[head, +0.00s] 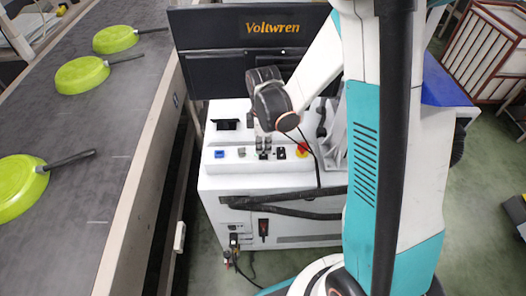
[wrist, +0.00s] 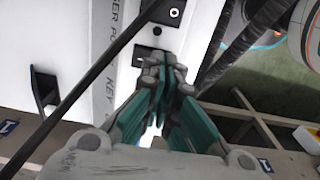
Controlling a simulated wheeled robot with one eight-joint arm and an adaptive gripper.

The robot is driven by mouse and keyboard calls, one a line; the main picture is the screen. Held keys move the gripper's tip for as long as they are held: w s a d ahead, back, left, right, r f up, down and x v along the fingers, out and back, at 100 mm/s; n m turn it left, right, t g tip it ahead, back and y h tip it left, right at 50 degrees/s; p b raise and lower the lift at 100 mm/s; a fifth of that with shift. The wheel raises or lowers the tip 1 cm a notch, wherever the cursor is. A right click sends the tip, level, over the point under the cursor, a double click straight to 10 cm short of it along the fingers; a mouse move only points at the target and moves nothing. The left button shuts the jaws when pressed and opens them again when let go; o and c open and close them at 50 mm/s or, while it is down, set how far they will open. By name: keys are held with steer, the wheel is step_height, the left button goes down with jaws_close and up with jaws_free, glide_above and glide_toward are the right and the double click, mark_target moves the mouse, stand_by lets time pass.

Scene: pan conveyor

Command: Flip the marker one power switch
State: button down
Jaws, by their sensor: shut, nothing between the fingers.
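My gripper (head: 264,150) points down at the top control panel of the white cabinet (head: 225,180). Its fingers are together with nothing between them. In the wrist view the fingertips (wrist: 163,66) are over or against a small black switch plate (wrist: 150,53) and partly hide it; contact cannot be told. A second black switch with a white mark (wrist: 173,12) lies beyond it. In the head view a black switch (head: 281,153) sits just right of the fingertips. Panel lettering is only partly readable, so I cannot tell which switch belongs to marker one.
A blue control (head: 219,154) and a red-and-yellow button (head: 302,151) flank the switches. A dark Voltwren screen (head: 235,62) stands behind the panel. At left, a conveyor (head: 95,130) carries green pans (head: 82,75). A black cable crosses the wrist view.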

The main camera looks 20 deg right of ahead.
steer(key=shift+f+b, duration=0.95)
steer(key=shift+f, duration=0.1)
stand_by(0.7)
steer(key=shift+r, duration=0.1)
steer(key=shift+r+p, duration=2.35)
steer(key=shift+r, duration=1.1)
steer(key=shift+r, duration=0.1)
step_height(320, 180, up, 12)
steer(key=r+m+t, duration=0.1)
steer(key=m+t, duration=0.2)
steer(key=m, duration=0.3)
glide_above(264, 155)
steer(key=s, duration=0.5)
steer(key=s+r+m+t, duration=0.4)
steer(key=s+r+m, duration=0.2)
steer(key=s+m, duration=0.2)
steer(key=shift+s+r+b, duration=0.15)
steer(key=shift+s+b, duration=0.15)
steer(key=shift+s, duration=0.65)
